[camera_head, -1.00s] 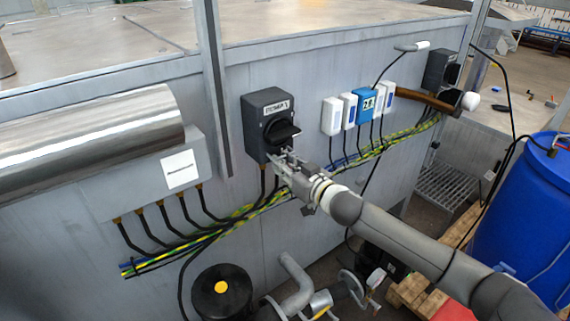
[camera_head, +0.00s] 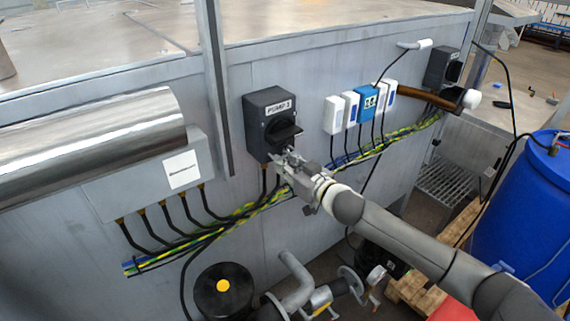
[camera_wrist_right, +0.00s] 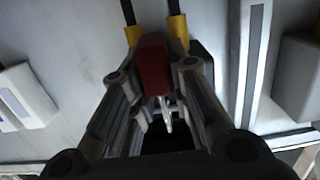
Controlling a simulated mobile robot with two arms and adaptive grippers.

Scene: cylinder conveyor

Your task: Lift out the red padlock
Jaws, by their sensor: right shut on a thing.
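The red padlock (camera_wrist_right: 153,68) shows in the right wrist view between the two fingers of my right gripper (camera_head: 284,158). The fingers are shut on its red body. A thin bright metal piece, apparently its shackle (camera_wrist_right: 167,113), shows below the body in that view. In the head view my right gripper is at the lower front of the dark grey pump switch box (camera_head: 269,118), just under its black handle (camera_head: 284,132). The padlock cannot be made out in the head view. Whether the shackle is still in the switch is unclear. My left gripper is out of view.
Black cables and yellow-green wires (camera_head: 215,232) run along the wall below the switch. White and blue boxes (camera_head: 368,103) are mounted to the right. A metal post (camera_head: 213,90) stands left of the switch. A blue barrel (camera_head: 515,215) is at far right.

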